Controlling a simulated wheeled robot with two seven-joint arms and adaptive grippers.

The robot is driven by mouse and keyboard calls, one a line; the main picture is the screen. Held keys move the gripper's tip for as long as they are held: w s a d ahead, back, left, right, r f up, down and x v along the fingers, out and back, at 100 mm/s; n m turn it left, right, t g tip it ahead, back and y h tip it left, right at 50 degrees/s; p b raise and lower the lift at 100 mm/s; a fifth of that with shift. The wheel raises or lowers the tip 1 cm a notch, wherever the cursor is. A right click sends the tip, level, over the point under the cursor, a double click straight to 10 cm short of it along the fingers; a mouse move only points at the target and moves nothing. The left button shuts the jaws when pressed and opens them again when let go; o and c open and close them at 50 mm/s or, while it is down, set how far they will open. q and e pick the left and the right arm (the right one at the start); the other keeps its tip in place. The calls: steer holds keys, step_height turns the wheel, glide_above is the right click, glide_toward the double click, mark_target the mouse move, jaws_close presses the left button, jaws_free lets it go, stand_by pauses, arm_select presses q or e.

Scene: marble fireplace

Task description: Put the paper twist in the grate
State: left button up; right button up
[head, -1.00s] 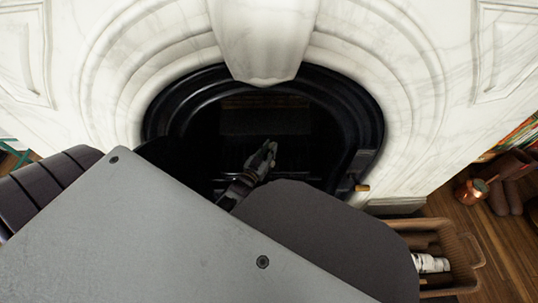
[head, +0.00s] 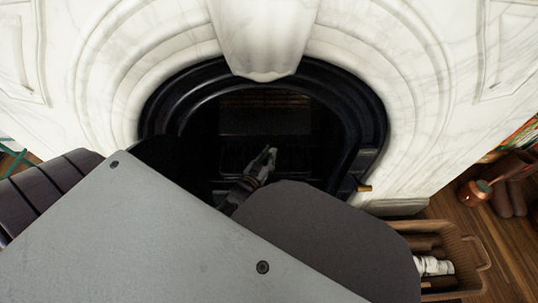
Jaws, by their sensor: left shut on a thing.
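My left gripper (head: 265,160) is in front of the dark opening of the fireplace, seen from above and partly behind my own arm. It is shut, with a small pale, greenish bit showing at its fingertips; this fits the paper twist, but it is too small to make out its shape. The grate (head: 285,158) is a dark, barred shape inside the opening, below and around the gripper in the picture. I cannot tell whether the gripper or what it holds touches it. My right gripper is not in view.
A black arched iron surround (head: 362,115) frames the opening, within white marble (head: 420,75). At the lower right a wooden basket (head: 470,285) holds logs. A copper pot (head: 474,191) and brown boots (head: 507,195) stand on the wooden floor. My own arm hides the lower middle.

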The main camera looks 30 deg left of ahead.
arm_select(q)
steer(key=shift+f, duration=0.25)
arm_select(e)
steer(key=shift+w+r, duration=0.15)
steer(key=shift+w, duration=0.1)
arm_select(q)
steer(key=o, duration=0.7)
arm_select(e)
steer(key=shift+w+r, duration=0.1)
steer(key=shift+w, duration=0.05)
arm_select(q)
steer(key=shift+r, duration=0.1)
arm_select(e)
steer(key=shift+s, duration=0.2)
arm_select(q)
steer(key=s+p, duration=0.2)
steer(key=s, duration=0.4)
steer(key=s+p, duration=0.2)
steer(key=s, duration=0.4)
steer(key=shift+d+r, duration=0.15)
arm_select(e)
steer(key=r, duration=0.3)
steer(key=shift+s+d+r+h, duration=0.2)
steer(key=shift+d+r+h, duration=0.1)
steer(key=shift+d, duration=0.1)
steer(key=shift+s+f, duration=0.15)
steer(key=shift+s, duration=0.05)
